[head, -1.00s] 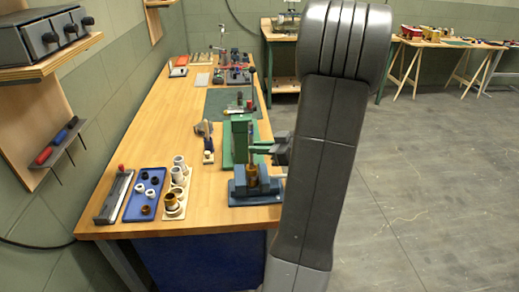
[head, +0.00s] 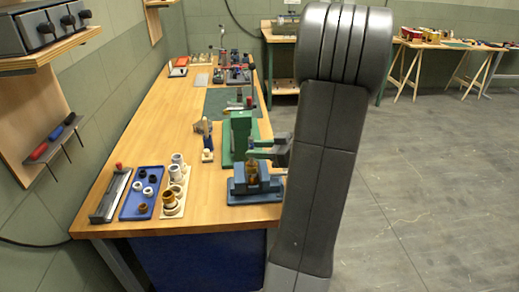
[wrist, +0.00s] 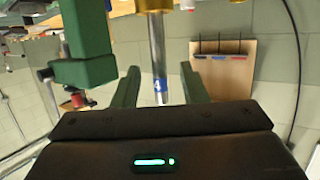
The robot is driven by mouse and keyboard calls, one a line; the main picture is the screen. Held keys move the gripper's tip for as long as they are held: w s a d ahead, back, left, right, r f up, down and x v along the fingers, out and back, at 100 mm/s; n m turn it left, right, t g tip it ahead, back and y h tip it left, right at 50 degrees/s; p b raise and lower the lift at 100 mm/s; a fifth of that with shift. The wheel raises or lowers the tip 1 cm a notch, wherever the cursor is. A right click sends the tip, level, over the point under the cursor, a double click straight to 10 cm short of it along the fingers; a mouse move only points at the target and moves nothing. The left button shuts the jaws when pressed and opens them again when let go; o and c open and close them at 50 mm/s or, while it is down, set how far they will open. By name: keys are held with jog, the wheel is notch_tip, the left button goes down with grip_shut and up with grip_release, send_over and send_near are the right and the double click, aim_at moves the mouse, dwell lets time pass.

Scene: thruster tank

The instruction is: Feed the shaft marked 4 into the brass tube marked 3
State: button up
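The brass tube (head: 252,170) stands upright in a blue vice (head: 255,186) at the table's near right edge. It also shows at the top of the wrist view (wrist: 155,5), which is upside down. The steel shaft with a blue label 4 (wrist: 161,86) is in line with the tube, its far end meeting or inside the brass; how deep I cannot tell. My gripper (wrist: 159,70) has its green fingers apart on either side of the shaft's labelled end, with gaps visible. In the head view my gripper (head: 262,149) is just above the vice. The tube's mark is unreadable.
A green press-like stand (head: 240,136) is close behind the vice; its green part (wrist: 85,40) is near my fingers in the wrist view. A blue tray (head: 142,192) and a pale rack (head: 174,193) with rings and sleeves are on the left. The table between is clear.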

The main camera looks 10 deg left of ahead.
jog(key=shift+d, duration=0.6)
jog(key=b+v, duration=0.3)
jog(key=v, duration=0.9)
jog(key=shift+s+d+r, duration=0.2)
jog(key=shift+d+r, duration=0.05)
jog(key=p+x, duration=0.2)
jog(key=x, duration=0.5)
jog(key=p+x, duration=0.1)
jog(key=x, duration=0.6)
jog(key=shift+r+p, duration=0.25)
jog(key=shift+p, duration=0.15)
jog(key=shift+d+r+p, duration=0.1)
jog(key=shift+r+p, duration=0.35)
jog(key=shift+p, duration=0.25)
jog(key=shift+f, duration=0.1)
